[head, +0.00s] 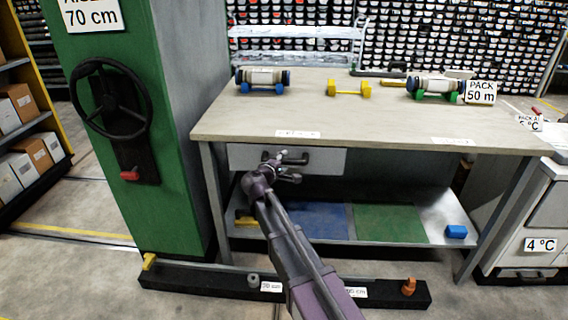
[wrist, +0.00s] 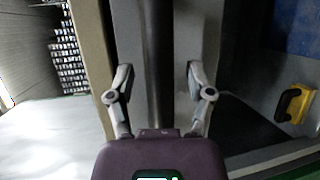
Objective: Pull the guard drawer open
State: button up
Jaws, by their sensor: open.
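The guard drawer (head: 328,161) is a pale grey front under the left part of the workbench top; it looks closed. Its dark bar handle (head: 268,155) is partly hidden by my gripper (head: 290,168) in the head view. In the wrist view my gripper (wrist: 158,80) is open, with one finger on each side of the dark handle (wrist: 157,50), which runs upright between them. The grey drawer front (wrist: 188,35) lies behind it. I cannot tell whether either finger touches the handle.
The workbench (head: 360,112) carries two capped core cylinders and a yellow cradle (head: 349,88). A green column with a black handwheel (head: 110,100) stands close on the left.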

grip_shut()
dwell(0.3)
